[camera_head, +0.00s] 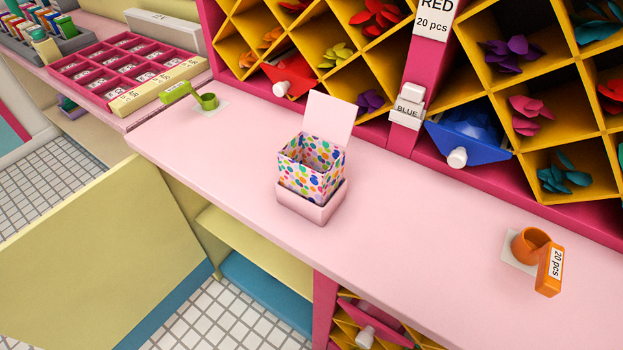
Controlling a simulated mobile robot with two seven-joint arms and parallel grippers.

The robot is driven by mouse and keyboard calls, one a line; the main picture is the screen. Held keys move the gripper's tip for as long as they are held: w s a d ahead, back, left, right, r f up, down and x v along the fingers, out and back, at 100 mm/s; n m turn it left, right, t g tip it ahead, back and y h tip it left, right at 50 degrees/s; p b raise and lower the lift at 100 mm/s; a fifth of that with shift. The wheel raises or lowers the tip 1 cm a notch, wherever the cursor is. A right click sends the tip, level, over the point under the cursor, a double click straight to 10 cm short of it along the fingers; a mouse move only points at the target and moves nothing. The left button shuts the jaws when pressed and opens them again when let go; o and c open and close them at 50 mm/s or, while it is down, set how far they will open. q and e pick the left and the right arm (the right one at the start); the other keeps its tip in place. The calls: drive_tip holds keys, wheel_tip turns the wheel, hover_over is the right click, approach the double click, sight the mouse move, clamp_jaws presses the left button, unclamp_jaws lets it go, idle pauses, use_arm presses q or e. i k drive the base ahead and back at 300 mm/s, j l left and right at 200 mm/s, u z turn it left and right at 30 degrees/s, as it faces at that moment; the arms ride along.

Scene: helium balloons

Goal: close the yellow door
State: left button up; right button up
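The yellow door (92,262) is a pale yellow panel at the lower left, with a blue strip along its bottom edge. It stands open, swung out to the left from the cabinet under the pink counter. The open cabinet shows a yellow shelf (256,250) and a blue floor panel (268,290). No handle shows on the side of the door that faces me. Neither of my grippers is in view.
On the pink counter (420,240) stand a confetti-patterned box (312,168) in a pink tray, a green scoop (190,96) and an orange scoop (540,258). Diamond-shaped yellow compartments (500,40) line the back. White tiled floor (232,318) shows between door and cabinet.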

sight(104, 269)
drive_tip(key=z, duration=0.4)
drive_tip(key=k+j+z, duration=0.1)
drive_tip(key=j+z, duration=0.15)
drive_tip(key=j, duration=0.2)
drive_tip(key=k+j+z, duration=0.2)
drive_tip(key=j, duration=0.25)
drive_tip(key=k+j+z, duration=0.1)
drive_tip(key=j+z, duration=0.15)
drive_tip(key=j, duration=0.15)
drive_tip(key=k+j+z, duration=0.2)
drive_tip(key=j, duration=0.2)
drive_tip(key=k+j+z, duration=0.25)
drive_tip(key=k+j, duration=0.7)
drive_tip(key=j, duration=0.2)
drive_tip(key=k+j+z, duration=0.15)
drive_tip(key=k+j, duration=0.55)
drive_tip(key=j, duration=0.2)
